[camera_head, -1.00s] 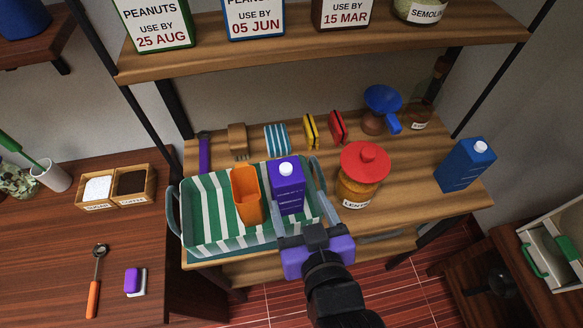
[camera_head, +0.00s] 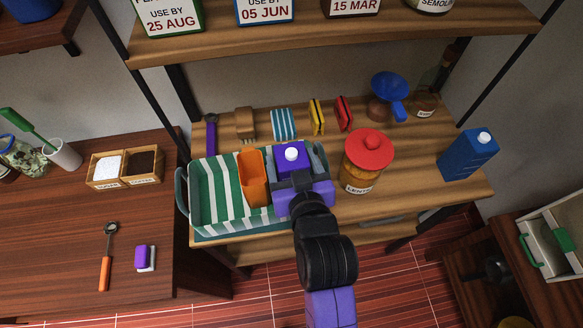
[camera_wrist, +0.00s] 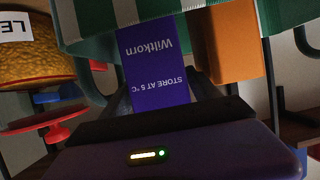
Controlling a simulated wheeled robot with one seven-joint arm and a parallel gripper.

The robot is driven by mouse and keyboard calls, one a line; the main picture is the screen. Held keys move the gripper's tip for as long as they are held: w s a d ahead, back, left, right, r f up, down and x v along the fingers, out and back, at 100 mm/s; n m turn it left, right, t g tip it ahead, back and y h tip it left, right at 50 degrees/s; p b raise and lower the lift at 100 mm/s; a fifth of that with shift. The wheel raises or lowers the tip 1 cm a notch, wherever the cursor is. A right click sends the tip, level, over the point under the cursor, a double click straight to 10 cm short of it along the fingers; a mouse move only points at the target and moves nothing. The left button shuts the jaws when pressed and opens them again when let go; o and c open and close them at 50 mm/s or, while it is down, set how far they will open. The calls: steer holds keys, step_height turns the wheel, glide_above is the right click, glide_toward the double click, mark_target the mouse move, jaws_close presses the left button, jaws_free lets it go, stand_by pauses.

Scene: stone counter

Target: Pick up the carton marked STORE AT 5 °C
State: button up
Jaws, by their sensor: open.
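The purple carton (camera_head: 289,158) with a white cap stands upright at the right end of the green-and-white striped basket (camera_head: 203,212). The wrist view shows the carton (camera_wrist: 154,62) with its label upside down, reading "Wiltkorn" and "STORE AT 5 °C". My gripper (camera_head: 298,174) is open at the carton's near side, hiding its lower part in the head view. In the wrist view the gripper (camera_wrist: 163,90) has its dark fingers close to the carton's cap end; contact cannot be told.
The lentil jar (camera_head: 361,175) with a red lid is close on the right. A blue carton (camera_head: 467,157) stands farther right. The upper shelf (camera_head: 330,40) overhangs behind.

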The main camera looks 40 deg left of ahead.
steer(key=shift+c, duration=0.4)
steer(key=c, duration=1.4)
steer(key=shift+r, duration=0.1)
jaws_close()
